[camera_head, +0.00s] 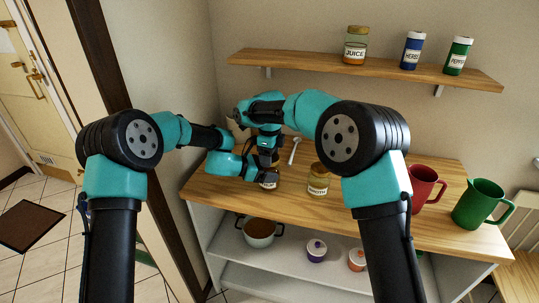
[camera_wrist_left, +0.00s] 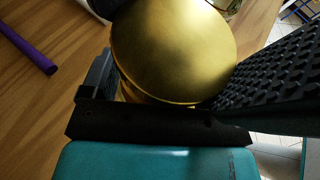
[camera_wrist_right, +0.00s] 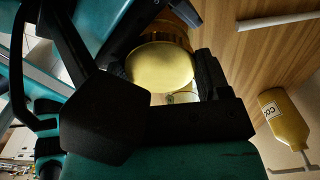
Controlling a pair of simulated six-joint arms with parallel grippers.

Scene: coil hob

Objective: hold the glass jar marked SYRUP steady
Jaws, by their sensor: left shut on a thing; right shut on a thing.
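A glass jar (camera_head: 268,180) with dark brown contents stands near the left of the wooden counter; its label is too small to read. My left gripper (camera_head: 256,169) reaches it from the left and is shut on the jar. In the left wrist view its gold lid (camera_wrist_left: 175,50) fills the space between the fingers. My right gripper (camera_head: 266,155) comes down over the jar's top and is shut at its lid. In the right wrist view a gold lid (camera_wrist_right: 160,66) shows between the fingers. The exact contacts are partly hidden.
A second gold-lidded jar (camera_head: 318,180) stands to the right, with a white spoon (camera_head: 295,150) behind. A red jug (camera_head: 424,186) and a green jug (camera_head: 481,203) are further right. A shelf (camera_head: 300,62) with jars is above. A pot (camera_head: 259,230) sits below the counter.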

